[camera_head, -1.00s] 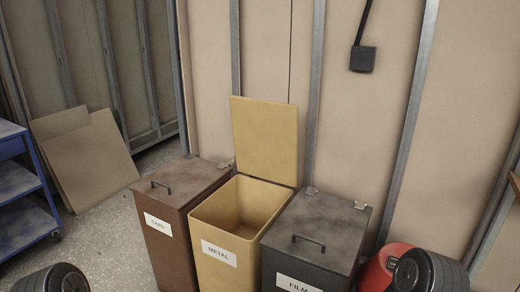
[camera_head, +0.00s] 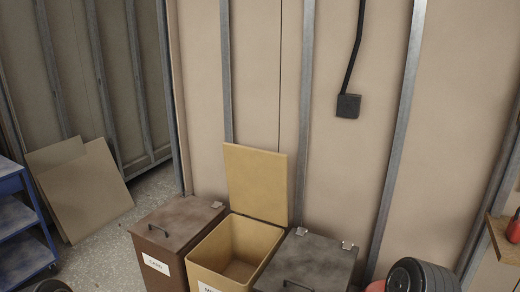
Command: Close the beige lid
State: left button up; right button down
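The beige lid (camera_head: 256,184) stands open and upright at the back of the beige bin (camera_head: 214,251), close to the wall. The bin's inside shows and looks empty. The label on its front is partly cut off by the bottom edge. Neither of my grippers shows. Dark rounded parts, which look like my own arms, show at the bottom left and the bottom right, apart from the lid.
A brown bin (camera_head: 178,222) with a shut lid stands to the left, and a dark grey bin (camera_head: 312,260) with a shut lid to the right. A blue shelf cart (camera_head: 22,215) is at far left. Boards (camera_head: 85,190) lean behind. A wooden shelf (camera_head: 503,240) is at right.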

aim_at(258, 180)
jog(key=i+j+u, duration=0.1)
jog(key=i+j, duration=0.7)
jog(key=i+j+u, duration=0.15)
jog(key=i+j, duration=0.55)
jog(key=i, duration=0.1)
